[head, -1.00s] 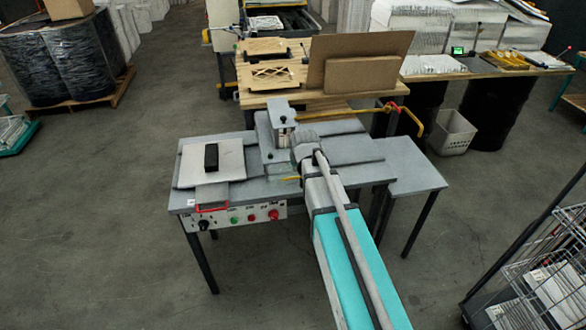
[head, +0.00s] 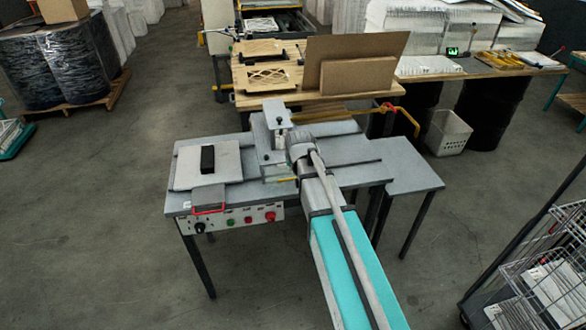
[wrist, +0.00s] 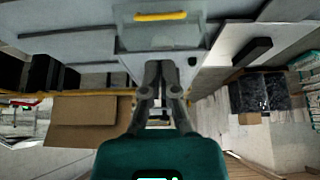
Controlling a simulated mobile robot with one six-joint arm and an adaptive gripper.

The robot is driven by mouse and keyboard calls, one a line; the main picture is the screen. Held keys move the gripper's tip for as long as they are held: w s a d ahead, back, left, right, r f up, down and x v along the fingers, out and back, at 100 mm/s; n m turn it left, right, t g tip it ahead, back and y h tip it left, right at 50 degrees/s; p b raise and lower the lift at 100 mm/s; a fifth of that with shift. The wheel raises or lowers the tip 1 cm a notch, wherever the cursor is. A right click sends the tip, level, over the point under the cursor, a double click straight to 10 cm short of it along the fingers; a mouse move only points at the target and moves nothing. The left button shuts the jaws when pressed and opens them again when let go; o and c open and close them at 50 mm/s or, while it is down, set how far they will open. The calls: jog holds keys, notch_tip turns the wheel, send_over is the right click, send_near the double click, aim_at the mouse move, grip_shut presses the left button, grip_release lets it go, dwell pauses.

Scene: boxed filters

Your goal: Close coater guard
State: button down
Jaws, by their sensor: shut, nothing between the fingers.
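The coater (head: 280,125) is a grey upright unit on a grey table. A clear panel with a yellow handle, which looks like its guard, shows at the top of the wrist view, where the handle (wrist: 160,16) is plain. In the head view the yellow handle (head: 288,179) is a thin strip low at the coater's front. I cannot tell how far the guard is open. My gripper (wrist: 161,68) is shut and empty, with its fingertips just below the panel's edge in the wrist view. Contact is unclear. My arm hides the fingers in the head view.
A black block (head: 207,158) lies on a pale pad at the table's left. A red handle (head: 208,211) and a control panel (head: 230,219) are at the table's front. A wooden bench (head: 240,98) with upright boards stands behind. A wire cart (head: 545,270) is at right.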

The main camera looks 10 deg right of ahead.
aim_at(290, 179)
jog(key=shift+b+x, duration=5.2)
jog(key=shift+x, duration=0.95)
jog(key=shift+d+f, duration=0.2)
